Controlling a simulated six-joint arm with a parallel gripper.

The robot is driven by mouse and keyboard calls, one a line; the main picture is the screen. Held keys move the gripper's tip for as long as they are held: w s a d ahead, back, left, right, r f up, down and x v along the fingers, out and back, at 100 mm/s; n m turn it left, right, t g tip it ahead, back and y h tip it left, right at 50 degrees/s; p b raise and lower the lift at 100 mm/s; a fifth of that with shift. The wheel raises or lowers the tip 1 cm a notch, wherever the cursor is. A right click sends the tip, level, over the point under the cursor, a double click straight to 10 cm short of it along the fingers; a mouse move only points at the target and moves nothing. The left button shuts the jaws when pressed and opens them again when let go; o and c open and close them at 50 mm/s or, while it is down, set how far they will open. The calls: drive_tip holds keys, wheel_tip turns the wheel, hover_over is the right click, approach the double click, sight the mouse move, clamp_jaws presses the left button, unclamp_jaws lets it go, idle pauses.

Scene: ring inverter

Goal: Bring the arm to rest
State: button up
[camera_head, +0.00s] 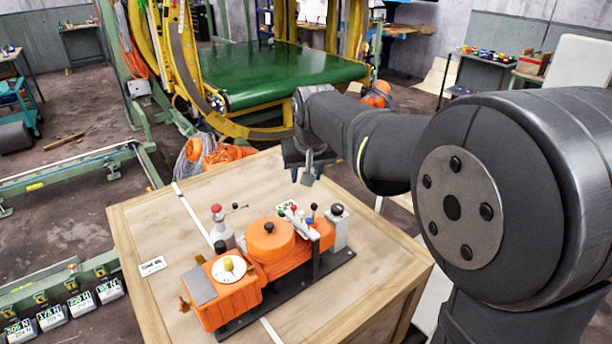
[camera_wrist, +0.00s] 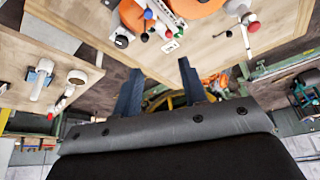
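My arm reaches in from the right in the head view. My gripper (camera_head: 308,175) hangs in the air above the far part of a wooden crate top, behind and apart from an orange machine (camera_head: 270,243). In the wrist view the two dark blue fingers of my gripper (camera_wrist: 160,84) stand apart with nothing between them, so it is open and empty. The orange machine shows partly at the top of the wrist view (camera_wrist: 200,8), cut off by the frame edge, with its small coloured knobs.
The machine stands on the wooden crate (camera_head: 150,225), whose top has bare room at left and back. A green conveyor (camera_head: 280,75) in a yellow frame stands behind. Labelled grey items (camera_head: 82,303) line the lower left.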

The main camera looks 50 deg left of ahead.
sight(302, 215)
drive_tip(key=x, duration=1.7)
drive_tip(key=shift+f, duration=0.4)
drive_tip(key=v, duration=1.7)
drive_tip(key=x, duration=1.3)
drive_tip(key=d+x, duration=0.1)
drive_tip(key=x, duration=0.5)
drive_tip(key=shift+s+a+f, duration=0.1)
drive_tip(key=shift+s+f, duration=0.05)
drive_tip(key=shift+f, duration=0.2)
drive_tip(key=d+r+m+g, duration=0.1)
drive_tip(key=d+r+m, duration=0.2)
drive_tip(key=r+m, duration=0.3)
drive_tip(key=d+r+m, duration=0.4)
drive_tip(key=r+m, duration=0.2)
drive_tip(key=r, duration=0.4)
drive_tip(key=shift+r+g, duration=0.35)
drive_tip(key=shift+g, duration=0.05)
